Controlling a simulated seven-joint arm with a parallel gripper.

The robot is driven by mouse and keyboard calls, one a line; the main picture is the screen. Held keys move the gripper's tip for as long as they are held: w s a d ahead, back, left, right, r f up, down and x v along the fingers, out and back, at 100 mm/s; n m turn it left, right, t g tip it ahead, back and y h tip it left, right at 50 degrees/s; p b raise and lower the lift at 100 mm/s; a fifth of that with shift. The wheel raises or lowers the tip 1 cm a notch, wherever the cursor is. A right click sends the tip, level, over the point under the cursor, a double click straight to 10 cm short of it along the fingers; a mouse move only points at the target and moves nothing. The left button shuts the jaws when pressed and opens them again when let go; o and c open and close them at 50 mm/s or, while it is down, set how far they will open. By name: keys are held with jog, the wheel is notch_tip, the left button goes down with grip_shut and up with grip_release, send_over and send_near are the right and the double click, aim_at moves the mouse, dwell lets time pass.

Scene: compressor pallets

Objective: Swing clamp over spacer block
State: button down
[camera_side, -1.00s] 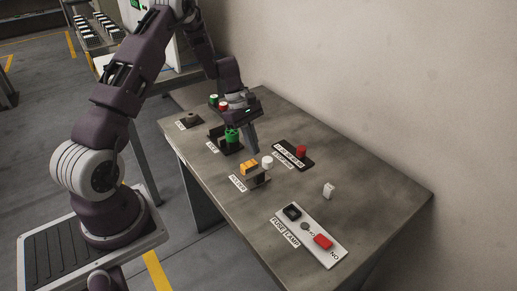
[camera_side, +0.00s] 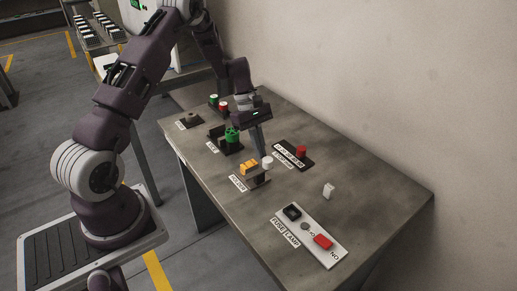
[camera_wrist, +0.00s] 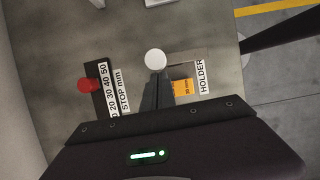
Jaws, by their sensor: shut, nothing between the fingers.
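The orange spacer block (camera_side: 248,167) sits in the dark holder (camera_side: 258,180) near the table's front edge. It also shows in the wrist view (camera_wrist: 182,88), partly covered by a finger, beside the HOLDER label. A white round knob (camera_side: 267,162), which looks like the clamp's handle, stands at the right end of the holder. In the wrist view the white knob (camera_wrist: 155,58) lies just beyond my fingertips. My gripper (camera_side: 262,153) is shut and empty, pointing down just behind the white knob. Whether it touches the knob is unclear. The clamp arm itself cannot be made out.
A stop scale with a red knob (camera_side: 300,151) lies to the right. A green part (camera_side: 232,135) in a black fixture stands further back left. A white switch-like piece (camera_side: 328,190) and a fuse and lamp panel (camera_side: 335,256) are nearer the camera. Table between them is clear.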

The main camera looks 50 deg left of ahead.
jog(key=m, duration=0.1)
jog(key=m+g, duration=0.1)
jog(key=shift+w+d+m, duration=0.65)
jog(key=shift+d+m, duration=0.1)
jog(key=shift+m, duration=0.15)
jog(key=m, duration=0.1)
jog(key=d+m+g, duration=0.1)
jog(key=m, duration=0.1)
jog(key=m+y, duration=0.1)
jog(key=shift+w+d+m+g, duration=0.3)
jog(key=shift+d+g, duration=0.1)
jog(key=m, duration=0.1)
jog(key=d+m+g+y, duration=0.1)
jog(key=m, duration=0.1)
jog(key=shift+d+m, duration=0.25)
jog(key=shift+m, duration=0.05)
jog(key=shift+s+d+m+g+y, duration=0.15)
jog(key=shift+d+m+y, duration=0.15)
jog(key=shift+m, duration=0.5)
jog(key=shift+s+d+m+g+y, duration=0.15)
jog(key=shift+d+m+y, duration=0.15)
jog(key=shift+m, duration=0.5)
jog(key=shift+s+d+m+y, duration=0.15)
jog(key=shift+d+m+y, duration=0.15)
jog(key=shift+m, duration=0.5)
